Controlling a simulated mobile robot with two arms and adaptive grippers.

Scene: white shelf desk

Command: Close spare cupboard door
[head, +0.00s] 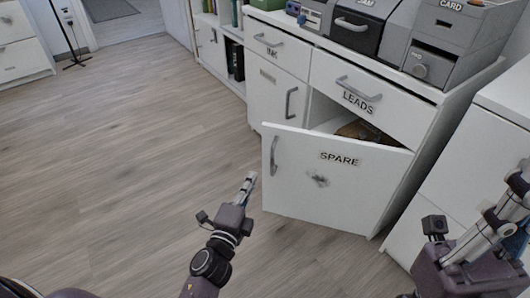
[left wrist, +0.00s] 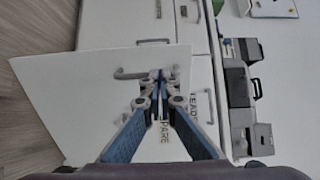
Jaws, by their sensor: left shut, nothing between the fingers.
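The white SPARE cupboard door (head: 310,195) stands part open, swung out from the cabinet, with its grey handle (head: 273,155) near its free left edge. A gap above the door shows the cupboard interior with something brown (head: 365,130) inside. My left gripper (head: 249,179) is shut and empty, in front of and left of the door's free edge in the head view. In the left wrist view the shut left fingertips (left wrist: 160,82) overlap the white door (left wrist: 80,95); contact cannot be told. My right gripper (head: 515,195) is at the right edge, partly cut off.
The LEADS drawer (head: 375,105) sits above the open cupboard, and the INK drawer (head: 275,50) is to its left. Grey CARD and CAM boxes stand on top. A white cabinet (head: 465,165) stands at the right. The wooden floor (head: 130,140) to the left is clear.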

